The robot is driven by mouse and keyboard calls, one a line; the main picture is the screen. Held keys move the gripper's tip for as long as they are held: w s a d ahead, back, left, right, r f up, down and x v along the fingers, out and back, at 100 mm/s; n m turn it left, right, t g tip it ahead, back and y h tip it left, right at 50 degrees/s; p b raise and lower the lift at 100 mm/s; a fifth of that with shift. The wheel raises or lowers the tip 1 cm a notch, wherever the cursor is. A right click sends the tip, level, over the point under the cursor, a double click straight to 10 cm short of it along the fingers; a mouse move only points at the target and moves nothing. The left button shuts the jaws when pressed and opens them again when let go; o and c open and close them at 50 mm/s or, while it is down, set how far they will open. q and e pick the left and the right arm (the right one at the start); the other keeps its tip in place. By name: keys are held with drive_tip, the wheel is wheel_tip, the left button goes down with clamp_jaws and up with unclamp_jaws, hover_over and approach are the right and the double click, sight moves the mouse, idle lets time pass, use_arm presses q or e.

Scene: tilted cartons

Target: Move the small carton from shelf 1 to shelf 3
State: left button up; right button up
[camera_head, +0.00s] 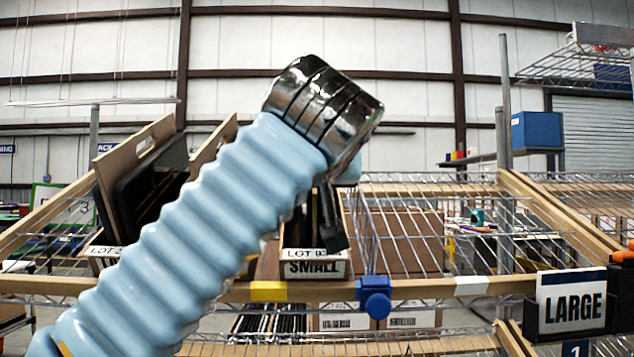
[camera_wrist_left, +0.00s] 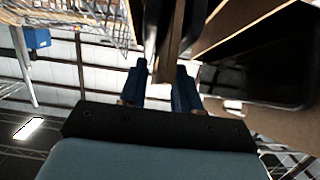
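The small carton (camera_head: 315,268) has a white front label reading "SMALL" and a "LOT" strip. It sits on a tilted wire shelf (camera_head: 400,225), behind the front rail. My left arm comes in from the left, and its gripper (camera_head: 332,225) points down at the carton's right side; the arm hides much of the carton. In the left wrist view the two blue fingers (camera_wrist_left: 160,88) stand apart, with a thin brown cardboard wall (camera_wrist_left: 173,45) between them. A gap shows beside the wall, and I cannot make out firm contact. My right gripper is not in view.
A larger carton (camera_head: 150,165) with dark contents stands left of the small one, partly behind my arm. The shelf right of the small carton is free. A front rail (camera_head: 440,287) with a blue clamp (camera_head: 374,297) crosses below. A "LARGE" sign (camera_head: 572,302) stands at right.

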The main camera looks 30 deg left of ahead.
use_arm(q)
drive_tip(key=shift+w+a+f, duration=0.1)
drive_tip(key=shift+w+a, duration=0.1)
drive_tip(key=shift+w, duration=0.15)
clamp_jaws()
idle(0.6)
